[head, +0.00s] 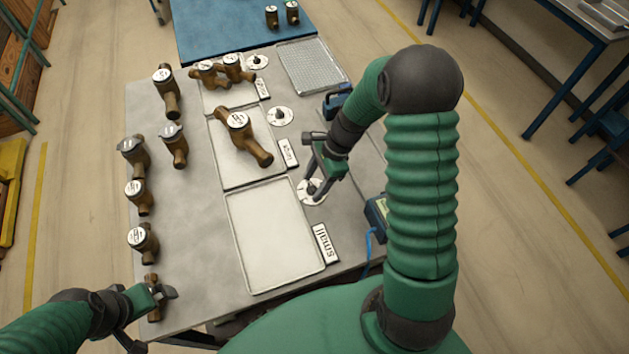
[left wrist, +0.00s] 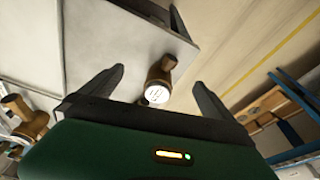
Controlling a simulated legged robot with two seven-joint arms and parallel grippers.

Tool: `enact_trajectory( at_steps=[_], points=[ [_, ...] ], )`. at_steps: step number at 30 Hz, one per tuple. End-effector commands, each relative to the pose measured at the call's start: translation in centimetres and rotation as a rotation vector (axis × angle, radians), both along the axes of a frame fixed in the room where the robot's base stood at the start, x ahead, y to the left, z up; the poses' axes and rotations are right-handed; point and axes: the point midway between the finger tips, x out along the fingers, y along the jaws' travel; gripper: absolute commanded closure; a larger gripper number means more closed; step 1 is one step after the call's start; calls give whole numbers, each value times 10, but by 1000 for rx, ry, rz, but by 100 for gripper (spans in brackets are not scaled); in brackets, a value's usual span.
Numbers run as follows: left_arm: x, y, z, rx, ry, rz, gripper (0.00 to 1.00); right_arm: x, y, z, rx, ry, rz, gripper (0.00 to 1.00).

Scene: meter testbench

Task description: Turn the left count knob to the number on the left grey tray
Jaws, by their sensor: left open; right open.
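Three grey trays run along the table's middle. The nearest tray (head: 275,240) is empty. The middle tray (head: 232,172) holds one large brass meter (head: 245,137), and the far tray (head: 210,102) holds two smaller meters (head: 220,70). Beside them are white round dials with dark knobs: a near knob (head: 313,187), a middle knob (head: 280,115) and a far knob (head: 257,62). Which is the left one I cannot tell. My right gripper (head: 320,186) is open, its fingers down at the near knob, partly hiding it. My left gripper (head: 152,303) is open by a brass meter (left wrist: 160,82) at the near left edge.
Several other brass meters stand along the table's left side, one of them here (head: 142,238). Label plates, one reading "small" (head: 326,243), lie beside the trays.

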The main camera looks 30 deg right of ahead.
Motion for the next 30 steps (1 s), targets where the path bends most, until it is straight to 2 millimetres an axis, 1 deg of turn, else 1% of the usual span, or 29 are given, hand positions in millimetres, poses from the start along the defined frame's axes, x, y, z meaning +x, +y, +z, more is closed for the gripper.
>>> enact_trajectory(
  at_steps=[3,15,16,23,30],
  points=[
    [0,0,0,0,0,0,0,0,0,0,0,0,0,45],
    [0,0,0,0,0,0,0,1,1,1,1,-1,1,97],
    [0,0,0,0,0,0,0,1,1,1,1,-1,1,100],
    [0,0,1,0,0,0,0,1,1,2,2,-2,11,100],
    [0,0,9,0,0,0,0,2,1,3,2,-2,92,100]
  ],
)
